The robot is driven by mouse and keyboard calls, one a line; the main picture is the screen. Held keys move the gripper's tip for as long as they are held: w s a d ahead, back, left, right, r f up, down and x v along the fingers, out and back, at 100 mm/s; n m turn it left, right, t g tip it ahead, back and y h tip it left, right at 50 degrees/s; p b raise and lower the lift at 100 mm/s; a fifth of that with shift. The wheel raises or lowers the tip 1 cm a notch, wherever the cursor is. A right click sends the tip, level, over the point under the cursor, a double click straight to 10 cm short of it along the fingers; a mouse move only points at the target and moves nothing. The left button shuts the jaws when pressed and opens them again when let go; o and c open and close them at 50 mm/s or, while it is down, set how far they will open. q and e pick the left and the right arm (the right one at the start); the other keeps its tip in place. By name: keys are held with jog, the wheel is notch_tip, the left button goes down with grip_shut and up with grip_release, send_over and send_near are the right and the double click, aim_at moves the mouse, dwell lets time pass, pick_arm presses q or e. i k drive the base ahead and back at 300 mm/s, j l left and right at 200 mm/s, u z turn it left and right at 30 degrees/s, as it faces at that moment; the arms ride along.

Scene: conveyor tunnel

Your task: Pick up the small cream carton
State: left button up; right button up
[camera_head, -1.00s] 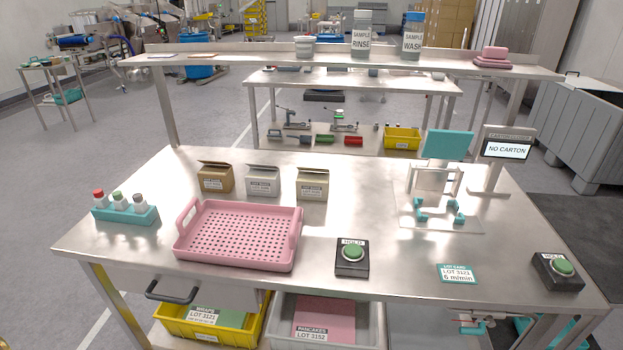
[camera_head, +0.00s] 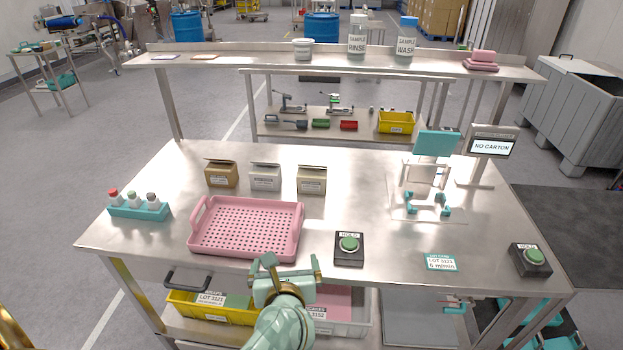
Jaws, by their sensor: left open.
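The small cream carton (camera_head: 311,181) stands on the steel table behind the pink tray's right end. It is the rightmost of three small cartons in a row, with a white-grey carton (camera_head: 265,178) and a brown carton (camera_head: 221,175) to its left. Its label is too small to read. My left gripper (camera_head: 291,268) is open and empty at the table's front edge, below the tray's right corner. It is well short of the cream carton and apart from it. My right gripper is not in view.
The pink perforated tray (camera_head: 245,228) lies between the front edge and the cartons. A green-button box (camera_head: 348,248) stands right of my gripper. A teal rack of bottles (camera_head: 139,211) is at left. A clear fixture (camera_head: 428,204) and a "NO CARTON" screen (camera_head: 491,147) stand at right.

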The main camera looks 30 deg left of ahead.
aim_at(309, 180)
jog(key=i+j+z, duration=0.25)
jog(key=i+j, duration=0.2)
jog(key=j, duration=0.2)
jog(key=i+j+z, duration=0.15)
jog(key=j, duration=0.2)
